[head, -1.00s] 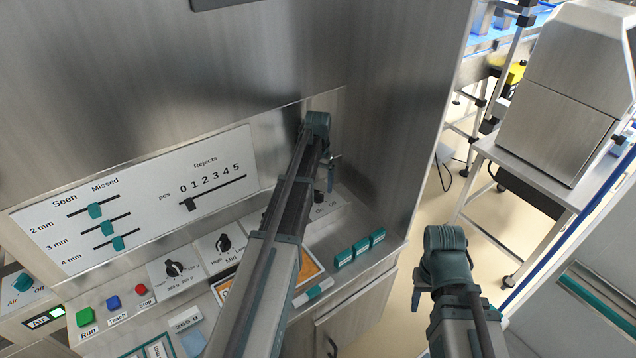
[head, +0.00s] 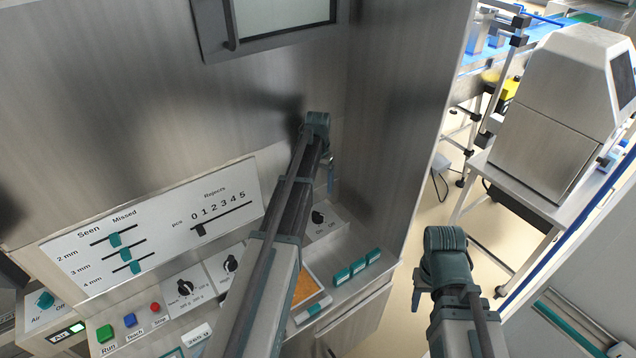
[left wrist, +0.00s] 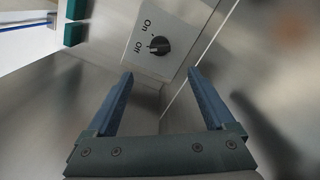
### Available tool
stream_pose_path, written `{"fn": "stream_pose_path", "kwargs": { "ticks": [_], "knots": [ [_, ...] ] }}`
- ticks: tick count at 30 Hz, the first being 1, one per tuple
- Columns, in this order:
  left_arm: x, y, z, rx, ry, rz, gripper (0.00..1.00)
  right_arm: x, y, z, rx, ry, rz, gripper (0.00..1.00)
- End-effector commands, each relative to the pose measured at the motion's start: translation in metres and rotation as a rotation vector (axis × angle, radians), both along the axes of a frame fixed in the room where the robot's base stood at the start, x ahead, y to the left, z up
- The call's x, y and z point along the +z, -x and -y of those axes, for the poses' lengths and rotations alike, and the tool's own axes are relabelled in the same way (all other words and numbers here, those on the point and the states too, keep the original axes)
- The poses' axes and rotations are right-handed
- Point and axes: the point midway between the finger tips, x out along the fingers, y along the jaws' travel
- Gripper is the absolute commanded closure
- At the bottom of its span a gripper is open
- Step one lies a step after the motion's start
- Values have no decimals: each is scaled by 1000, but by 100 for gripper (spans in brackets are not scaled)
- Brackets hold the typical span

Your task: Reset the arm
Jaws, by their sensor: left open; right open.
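My left arm reaches up across the control panel in the head view. My left gripper (head: 331,176) is beside the machine's steel wall, above the On/Off knob (head: 318,216). In the left wrist view the left gripper (left wrist: 160,74) has its two blue fingers apart, with nothing between them. The black On/Off knob (left wrist: 160,45) is beyond the fingertips there, not touched. Its pointer seems to face the Off label. My right gripper (head: 417,298) hangs at the lower right of the head view, away from the machine; its fingers are small and partly hidden by its wrist.
The slider panel (head: 160,228) is left of my left arm, with a green Run button (head: 105,334) and dials below. Teal blocks (head: 358,266) lie on the ledge. A framed window (head: 285,25) is above. A steel unit (head: 545,150) stands at right beyond open floor.

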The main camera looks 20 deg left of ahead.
Motion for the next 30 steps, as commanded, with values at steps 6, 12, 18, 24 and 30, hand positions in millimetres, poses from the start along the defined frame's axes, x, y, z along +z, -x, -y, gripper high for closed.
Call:
{"fn": "stream_pose_path", "kwargs": {
  "ticks": [6,12,18,24,30],
  "knots": [
    [0,0,0,0,0,0,12,0,0,0,0,0,0,50],
    [0,16,31,-27,-4,-5,12,0,0,0,0,0,0,50],
    [0,90,140,-131,-31,-23,12,0,0,0,0,0,0,50],
    [0,186,229,-244,-68,-38,12,0,0,0,0,0,0,50],
    [1,253,269,-318,-96,-42,12,0,0,0,0,0,0,50]
  ]
}}
